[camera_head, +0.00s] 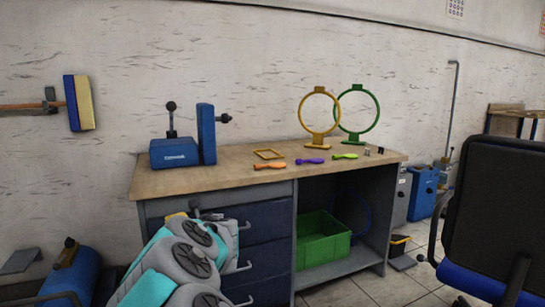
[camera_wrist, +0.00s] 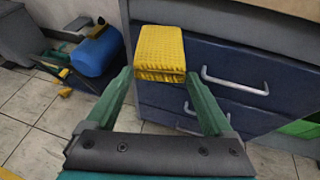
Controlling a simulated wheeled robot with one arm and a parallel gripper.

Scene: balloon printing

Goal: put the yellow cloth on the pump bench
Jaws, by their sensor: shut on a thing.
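The yellow cloth (camera_wrist: 160,50) is a folded, waffle-textured block in the wrist view. My gripper (camera_wrist: 158,77) is shut on it, with one green finger at each side. In the head view a small yellow patch (camera_head: 178,214) shows behind my arm, probably the cloth; most of it is hidden. The pump bench (camera_head: 225,176) has a wooden top and dark blue drawers. My gripper and the cloth are in front of the drawers, below the top. A blue pump (camera_head: 174,153) and an upright blue unit (camera_head: 206,134) stand on the bench's left part.
Yellow (camera_head: 319,118) and green (camera_head: 358,113) ring stands, a flat yellow frame (camera_head: 268,154) and small coloured balloons (camera_head: 310,161) occupy the bench's middle and right. The front left top is clear. A green crate (camera_head: 322,240) sits underneath. A black chair (camera_head: 495,205) stands right; a blue tank (camera_head: 70,275) lies left.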

